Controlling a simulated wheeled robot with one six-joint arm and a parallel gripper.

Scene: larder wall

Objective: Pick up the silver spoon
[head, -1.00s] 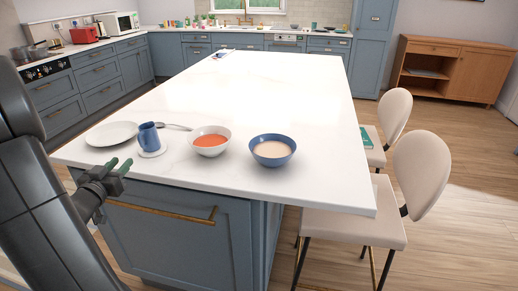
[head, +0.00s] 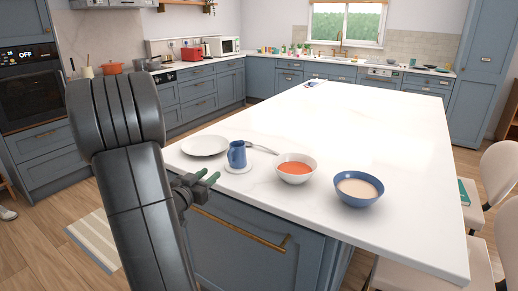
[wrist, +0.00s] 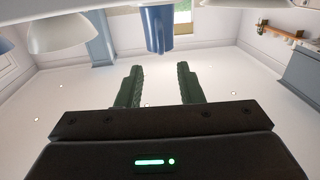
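The silver spoon (head: 262,148) lies on the white island top, behind the blue mug (head: 237,154) and between the white plate (head: 204,145) and the bowl of red soup (head: 296,168). I cannot make it out in the wrist view. My gripper (head: 208,179) is at the island's near edge, in front of the mug and apart from the spoon. In the wrist view its two green fingers (wrist: 158,88) are spread with nothing between them. That view looks upside down; the mug shows at its top (wrist: 156,28).
A blue bowl (head: 358,188) of pale food stands right of the red soup. Cream chairs (head: 500,170) line the island's right side. The far island top is mostly clear.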

